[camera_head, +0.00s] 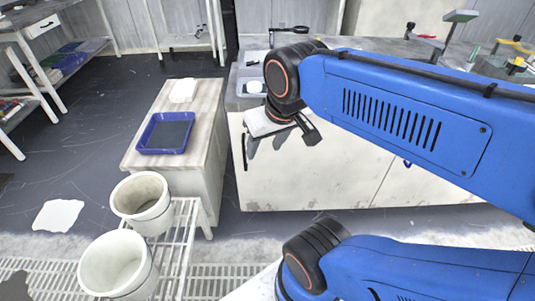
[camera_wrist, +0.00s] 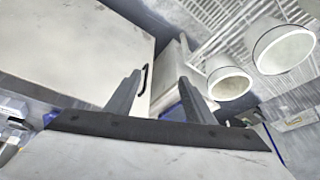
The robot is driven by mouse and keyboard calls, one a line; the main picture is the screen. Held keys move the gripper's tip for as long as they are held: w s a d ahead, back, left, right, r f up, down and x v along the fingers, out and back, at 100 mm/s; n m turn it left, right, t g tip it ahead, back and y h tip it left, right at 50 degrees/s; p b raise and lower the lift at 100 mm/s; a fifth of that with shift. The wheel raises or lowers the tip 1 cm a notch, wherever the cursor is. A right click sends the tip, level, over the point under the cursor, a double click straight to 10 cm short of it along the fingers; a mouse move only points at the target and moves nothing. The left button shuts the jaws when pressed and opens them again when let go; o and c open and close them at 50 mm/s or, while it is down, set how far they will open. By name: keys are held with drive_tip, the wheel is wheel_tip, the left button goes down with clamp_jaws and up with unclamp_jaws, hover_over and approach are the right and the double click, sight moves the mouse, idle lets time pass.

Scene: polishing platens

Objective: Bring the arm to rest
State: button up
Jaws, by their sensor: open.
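My blue arm (camera_head: 400,115) reaches in from the right side of the head view, bent at its joints. My gripper (camera_head: 264,149) hangs at its end, in front of the pale cabinet's face and just below the counter edge. In the wrist view, the two grey fingers of my gripper (camera_wrist: 160,88) stand well apart with nothing between them. The gripper touches nothing that I can make out.
The pale cabinet (camera_head: 310,180) stands behind the gripper. To its left, a wooden-topped bench (camera_head: 200,115) holds a blue tray (camera_head: 166,133) and a white item (camera_head: 183,90). Two white buckets (camera_head: 141,202) (camera_head: 117,265) stand on a slatted rack. Dark floor (camera_head: 80,150) at left is mostly clear.

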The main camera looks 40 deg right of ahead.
drive_tip(key=shift+s+a+f+n, duration=0.2)
drive_tip(key=shift+s+f+n, duration=0.55)
drive_tip(key=shift+f, duration=0.1)
idle(0.8)
